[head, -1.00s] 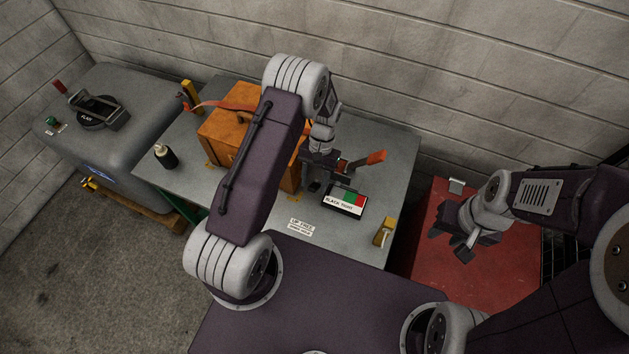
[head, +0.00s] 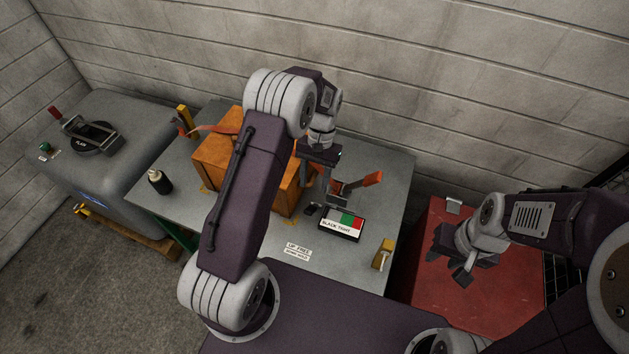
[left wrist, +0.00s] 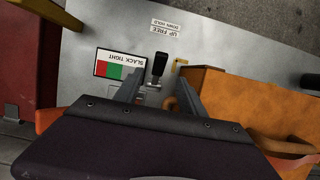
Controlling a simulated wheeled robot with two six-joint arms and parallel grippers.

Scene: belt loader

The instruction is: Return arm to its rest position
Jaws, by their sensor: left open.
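My left arm reaches over the grey table (head: 275,265). Its gripper (head: 322,186) is open and empty, pointing down between the orange box (head: 222,158) and a lever with an orange-red handle (head: 372,179). In the left wrist view the two fingers (left wrist: 158,95) stand apart, with a black-handled part (left wrist: 159,66) between them in the picture. Contact with it cannot be told. My right gripper (head: 456,256) shows over the red surface at the right, its fingers apart and nothing seen between them.
A "SLACK TIGHT" panel (head: 341,224) lies beside the lever. A dark bottle (head: 160,182) and a yellow part (head: 383,254) stand on the table. A grey machine (head: 70,150) is at the left. The red surface (head: 430,283) is mostly clear. A block wall (head: 400,90) closes the back.

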